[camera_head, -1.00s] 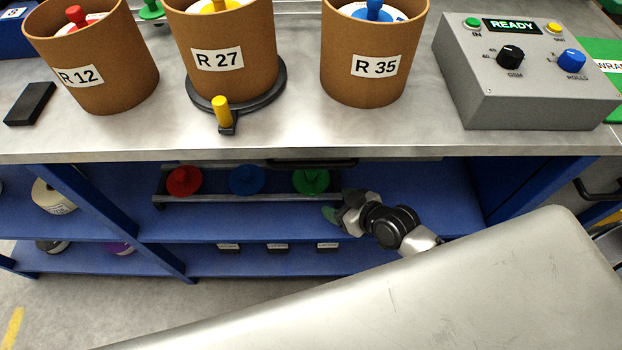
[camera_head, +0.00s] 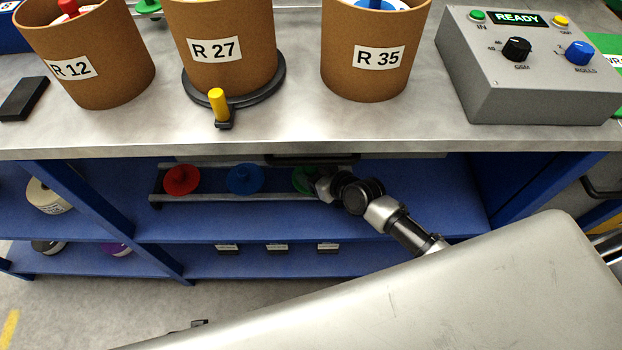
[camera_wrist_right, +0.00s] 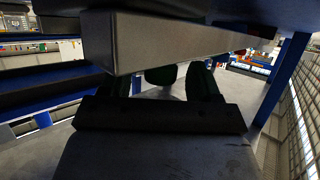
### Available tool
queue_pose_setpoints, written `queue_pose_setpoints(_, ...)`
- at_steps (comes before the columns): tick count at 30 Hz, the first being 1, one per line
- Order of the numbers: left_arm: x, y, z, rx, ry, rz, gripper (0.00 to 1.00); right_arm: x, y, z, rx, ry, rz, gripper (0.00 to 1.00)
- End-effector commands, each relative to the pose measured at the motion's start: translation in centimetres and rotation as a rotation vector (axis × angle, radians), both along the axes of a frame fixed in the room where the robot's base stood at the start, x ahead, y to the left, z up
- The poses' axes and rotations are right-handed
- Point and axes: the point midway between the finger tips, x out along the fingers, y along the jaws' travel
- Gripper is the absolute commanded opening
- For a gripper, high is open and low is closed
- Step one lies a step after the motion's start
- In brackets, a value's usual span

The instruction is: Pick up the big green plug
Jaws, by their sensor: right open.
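The big green plug (camera_head: 302,179) sits at the right end of a grey rack on the upper shelf under the bench. My right gripper (camera_head: 316,186) is at its right side and hides part of it. In the right wrist view, the gripper (camera_wrist_right: 160,87) is open, with a dark green part of the plug (camera_wrist_right: 160,75) showing between its two dark fingers. A grey bar crosses in front of the fingers there. I cannot tell whether the fingers touch the plug. My left gripper does not show.
A red plug (camera_head: 181,179) and a blue plug (camera_head: 244,179) share the rack (camera_head: 212,194). The bench top (camera_head: 300,135) overhangs the shelf closely. Brown rolls (camera_head: 375,60) and a grey control box (camera_head: 530,75) stand on it. The shelf (camera_head: 440,205) is free to the right.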

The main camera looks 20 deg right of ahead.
Motion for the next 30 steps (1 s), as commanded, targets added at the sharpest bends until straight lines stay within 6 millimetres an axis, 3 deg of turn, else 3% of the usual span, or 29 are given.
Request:
queue_pose_setpoints(10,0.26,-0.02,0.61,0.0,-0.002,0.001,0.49,0.66,0.39,-0.31,0.0,0.0,0.0,0.61)
queue_pose_setpoints(20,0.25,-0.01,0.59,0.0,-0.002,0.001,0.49,0.63,0.37,-0.31,0.0,0.0,0.0,0.11)
queue_pose_setpoints(30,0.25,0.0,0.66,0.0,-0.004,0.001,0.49,0.63,0.37,-0.06,0.0,0.0,0.0,0.09)
